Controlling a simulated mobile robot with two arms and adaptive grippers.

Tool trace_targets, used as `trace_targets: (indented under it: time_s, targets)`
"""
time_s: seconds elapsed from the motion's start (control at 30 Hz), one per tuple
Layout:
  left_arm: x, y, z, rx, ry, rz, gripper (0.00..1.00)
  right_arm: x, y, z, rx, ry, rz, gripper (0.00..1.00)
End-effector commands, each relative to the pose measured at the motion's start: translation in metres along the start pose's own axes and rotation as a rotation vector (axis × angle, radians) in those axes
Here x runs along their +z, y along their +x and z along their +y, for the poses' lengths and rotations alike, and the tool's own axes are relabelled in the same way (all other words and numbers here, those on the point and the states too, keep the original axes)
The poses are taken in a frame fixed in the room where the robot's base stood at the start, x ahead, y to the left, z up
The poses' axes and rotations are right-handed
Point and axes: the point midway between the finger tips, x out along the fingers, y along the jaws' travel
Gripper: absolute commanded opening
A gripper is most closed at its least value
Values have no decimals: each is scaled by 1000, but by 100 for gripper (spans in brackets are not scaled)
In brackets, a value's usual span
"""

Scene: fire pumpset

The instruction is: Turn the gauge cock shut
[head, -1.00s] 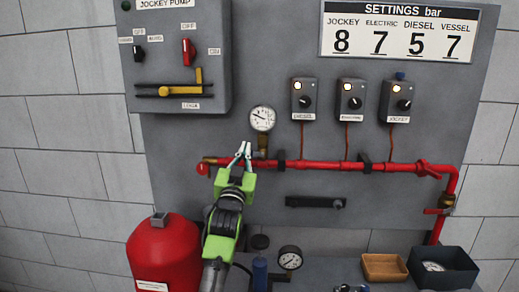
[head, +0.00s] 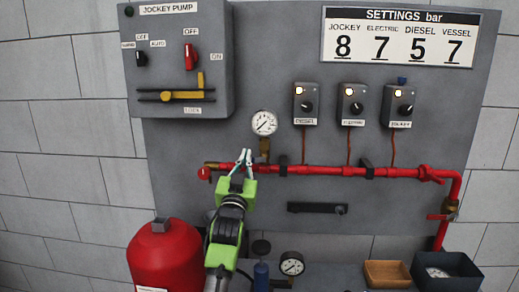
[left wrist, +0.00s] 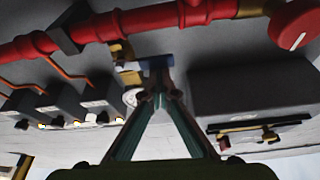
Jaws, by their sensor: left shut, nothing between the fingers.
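The pressure gauge (head: 264,123) is round with a white dial, on the wall panel above the red pipe. The brass gauge cock (head: 264,148) is below it; brass fittings also show in the left wrist view (left wrist: 122,52). A small blue piece (left wrist: 157,62), seemingly the cock's handle, is at my fingertips there; contact is unclear. My left gripper (head: 243,154) is shut and empty, just left of the cock in the head view, fingers pointing up; its fingers also show in the left wrist view (left wrist: 160,92). My right gripper is in neither view.
The red pipe (head: 325,170) runs across the panel close to my left gripper. The jockey pump box (head: 215,95) juts out above left. A red vessel (head: 165,260) stands below left. Several small control boxes, one labelled diesel (head: 306,103), sit to the right.

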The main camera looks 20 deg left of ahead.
Motion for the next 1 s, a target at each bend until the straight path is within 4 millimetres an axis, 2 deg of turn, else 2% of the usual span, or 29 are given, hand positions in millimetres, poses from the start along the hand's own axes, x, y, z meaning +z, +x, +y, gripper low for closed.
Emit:
trace_targets:
  time_s: [0.17, 0.37, 0.43, 0.7, 0.83, 1.0]
  targets:
    - [-11, 7, -2, 0, 1, -3, 0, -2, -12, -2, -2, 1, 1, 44]
    - [-42, 24, -9, 1, 1, 1, 0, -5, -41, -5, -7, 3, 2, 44]
    - [-30, 6, -7, 2, 1, -3, 0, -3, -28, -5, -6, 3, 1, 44]
    - [-31, -46, -6, 1, 0, 0, 0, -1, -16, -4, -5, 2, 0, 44]
    - [-32, -64, -5, 1, -1, 0, 0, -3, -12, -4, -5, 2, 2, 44]
    - [-34, -77, -5, 1, 0, 1, 0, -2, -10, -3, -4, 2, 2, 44]
